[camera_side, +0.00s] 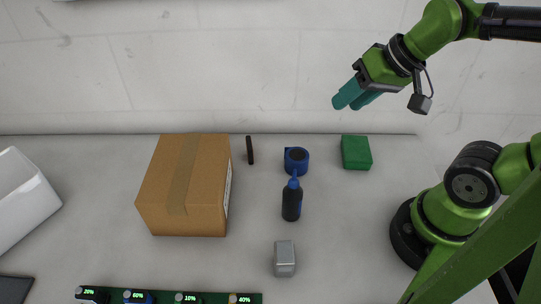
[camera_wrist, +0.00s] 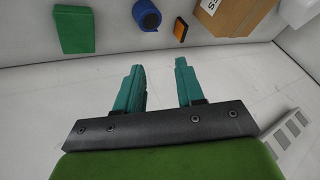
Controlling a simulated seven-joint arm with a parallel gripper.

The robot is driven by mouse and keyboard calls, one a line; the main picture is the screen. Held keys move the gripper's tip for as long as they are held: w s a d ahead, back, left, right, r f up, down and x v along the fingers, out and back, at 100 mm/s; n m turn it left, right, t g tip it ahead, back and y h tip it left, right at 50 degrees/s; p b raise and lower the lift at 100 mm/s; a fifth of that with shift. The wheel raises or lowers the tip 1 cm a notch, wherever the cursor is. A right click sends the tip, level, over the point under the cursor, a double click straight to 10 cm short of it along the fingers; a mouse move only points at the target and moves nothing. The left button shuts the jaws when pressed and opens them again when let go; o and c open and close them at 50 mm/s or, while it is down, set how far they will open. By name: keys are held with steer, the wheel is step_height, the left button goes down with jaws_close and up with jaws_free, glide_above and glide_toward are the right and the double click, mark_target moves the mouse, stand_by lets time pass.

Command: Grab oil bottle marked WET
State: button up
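One bottle (camera_side: 291,203) stands upright in the middle of the table in the side view, dark-bodied with a blue cap and nozzle. No marking on it is readable, so I cannot tell whether it says WET. It is not seen in the wrist view. My gripper (camera_side: 354,98), with teal fingers, is raised well above the table, up and to the right of the bottle. In the wrist view my gripper (camera_wrist: 160,88) has its two fingers apart with nothing between them.
A blue round object (camera_side: 297,160) stands just behind the bottle. A green block (camera_side: 356,152), a dark thin piece (camera_side: 250,150), a cardboard box (camera_side: 183,190) and a grey block (camera_side: 284,258) stand around. A charger strip (camera_side: 168,298) with several batteries lies in front. A white box (camera_side: 20,200) is far left.

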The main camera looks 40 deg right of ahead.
step_height(320, 180, down, 13)
steer(key=s+a+m+g+y, duration=0.25)
steer(key=m+g+y, duration=0.25)
steer(key=g, duration=0.4)
steer(key=w+a+m+y, duration=0.1)
steer(key=m+y, duration=0.1)
steer(key=y, duration=0.1)
steer(key=w+a+r+m+y, duration=0.1)
steer(key=w+a+m+y, duration=0.1)
steer(key=y, duration=0.2)
steer(key=w+a+r+m+y, duration=0.1)
steer(key=w+a+m+y, duration=0.1)
steer(key=y, duration=0.2)
steer(key=shift+a+m, duration=0.25)
steer(key=shift+m, duration=0.15)
glide_above(288, 196)
steer(key=shift+c, duration=0.5)
jaws_close()
